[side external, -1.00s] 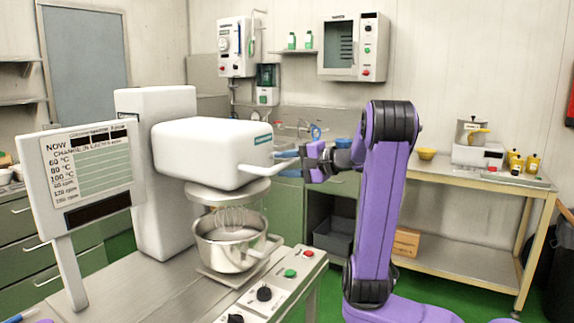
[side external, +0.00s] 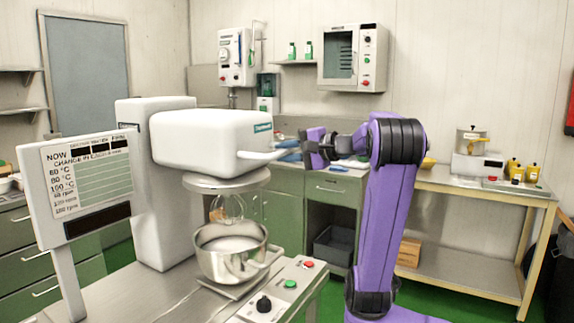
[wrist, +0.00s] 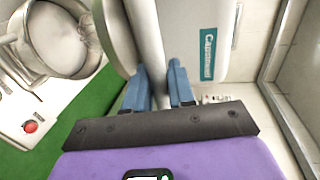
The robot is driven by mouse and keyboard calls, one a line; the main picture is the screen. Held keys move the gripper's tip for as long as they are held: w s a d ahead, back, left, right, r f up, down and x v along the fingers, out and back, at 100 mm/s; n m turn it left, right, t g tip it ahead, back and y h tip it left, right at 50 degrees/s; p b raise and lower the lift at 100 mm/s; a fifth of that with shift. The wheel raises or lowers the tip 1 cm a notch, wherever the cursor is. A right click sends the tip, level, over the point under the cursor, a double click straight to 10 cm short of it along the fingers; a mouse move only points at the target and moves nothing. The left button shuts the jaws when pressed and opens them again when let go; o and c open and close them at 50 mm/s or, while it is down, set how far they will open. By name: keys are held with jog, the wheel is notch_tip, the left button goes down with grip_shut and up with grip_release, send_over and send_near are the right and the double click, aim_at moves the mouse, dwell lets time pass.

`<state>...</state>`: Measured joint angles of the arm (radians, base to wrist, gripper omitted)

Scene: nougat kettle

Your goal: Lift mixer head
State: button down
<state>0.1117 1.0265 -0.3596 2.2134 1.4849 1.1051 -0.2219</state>
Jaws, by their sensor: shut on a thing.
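The white mixer head (side external: 212,140) is tilted up a little at its front, on the white column (side external: 158,190) of the mixer. A wire whisk (side external: 228,206) hangs under it, just above the steel bowl (side external: 232,250). My gripper (side external: 286,151) is at the front end of the head, shut on its pale handle (side external: 258,156). In the wrist view, the blue fingers of my gripper (wrist: 158,68) stand on both sides of the handle (wrist: 146,35), beside the teal label (wrist: 208,55). The far end of the grip is partly hidden in the side view.
A sign board (side external: 88,178) stands left of the mixer. The bench panel has a black knob (side external: 264,304), a green button (side external: 290,284) and a red button (side external: 308,265). A steel table (side external: 470,190) with a scale and yellow pots stands at the right. The space above the head is clear.

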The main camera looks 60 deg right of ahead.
jog(key=shift+f, duration=0.1)
jog(key=c, duration=1.1)
grip_release()
jog(key=shift+s, duration=0.1)
jog(key=s+r, duration=0.1)
jog(key=s, duration=0.4)
jog(key=s+r, duration=0.1)
jog(key=s, duration=0.5)
jog(key=s+r, duration=0.1)
jog(key=s, duration=0.4)
jog(key=shift+s+r, duration=0.3)
jog(key=shift+s, duration=0.1)
